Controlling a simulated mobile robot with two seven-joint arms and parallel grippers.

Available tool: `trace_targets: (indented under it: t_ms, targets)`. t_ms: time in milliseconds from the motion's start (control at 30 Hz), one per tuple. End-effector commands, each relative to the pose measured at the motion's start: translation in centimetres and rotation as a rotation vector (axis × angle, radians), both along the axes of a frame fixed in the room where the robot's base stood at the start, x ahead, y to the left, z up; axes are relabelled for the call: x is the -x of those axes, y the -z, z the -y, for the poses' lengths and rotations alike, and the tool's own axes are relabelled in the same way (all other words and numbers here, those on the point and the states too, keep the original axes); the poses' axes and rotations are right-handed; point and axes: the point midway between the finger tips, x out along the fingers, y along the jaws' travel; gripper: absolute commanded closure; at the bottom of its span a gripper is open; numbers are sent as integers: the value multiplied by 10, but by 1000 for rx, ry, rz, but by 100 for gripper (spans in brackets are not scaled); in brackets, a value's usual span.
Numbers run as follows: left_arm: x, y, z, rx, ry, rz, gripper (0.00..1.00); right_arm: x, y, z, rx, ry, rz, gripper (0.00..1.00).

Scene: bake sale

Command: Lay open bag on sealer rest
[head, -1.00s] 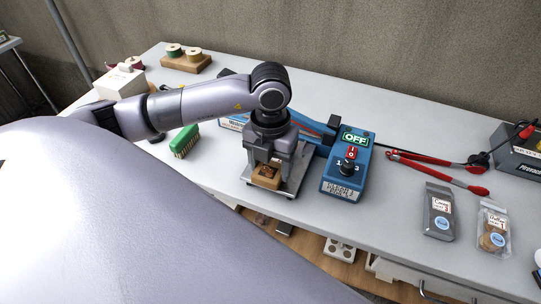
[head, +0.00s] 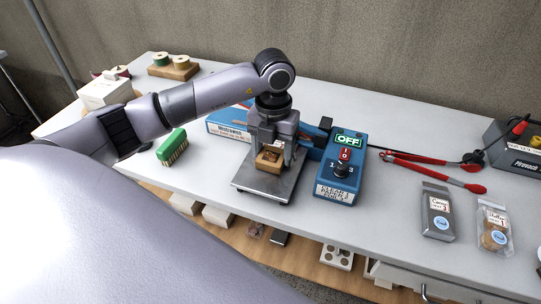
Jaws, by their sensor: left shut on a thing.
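My left gripper (head: 274,142) points down over the sealer and is shut on a small bag (head: 269,160) with brown contents and a tan lower part. The bag is over the back half of the sealer's grey metal rest plate (head: 254,187). I cannot tell whether it touches the plate. Its mouth is hidden by the gripper. The blue sealer (head: 341,185) has a control box with a green OFF sign (head: 348,139), a red switch and a black knob. Its long arm is partly hidden behind my gripper. My right gripper is not in view.
Two filled bags, one dark (head: 437,214) and one clear (head: 495,228), lie at the right. Red-handled tongs (head: 430,168) lie behind them. A green brush (head: 172,147), a white box (head: 106,92) and a spool stand (head: 173,70) are at left. The table front beside the sealer is clear.

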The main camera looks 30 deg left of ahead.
Motion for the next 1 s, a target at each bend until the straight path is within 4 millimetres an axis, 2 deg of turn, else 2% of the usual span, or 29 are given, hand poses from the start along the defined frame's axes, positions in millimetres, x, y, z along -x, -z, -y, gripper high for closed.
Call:
trace_targets:
  t_ms: [833, 867, 933, 1000]
  targets:
    - [-7, 0, -1, 1, 0, 0, 51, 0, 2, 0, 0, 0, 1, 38]
    - [-7, 0, -1, 1, 0, 0, 33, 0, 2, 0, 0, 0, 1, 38]
    - [-7, 0, -1, 1, 0, 0, 10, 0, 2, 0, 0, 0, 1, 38]
    - [-7, 0, -1, 1, 0, 0, 7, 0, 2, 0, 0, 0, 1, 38]
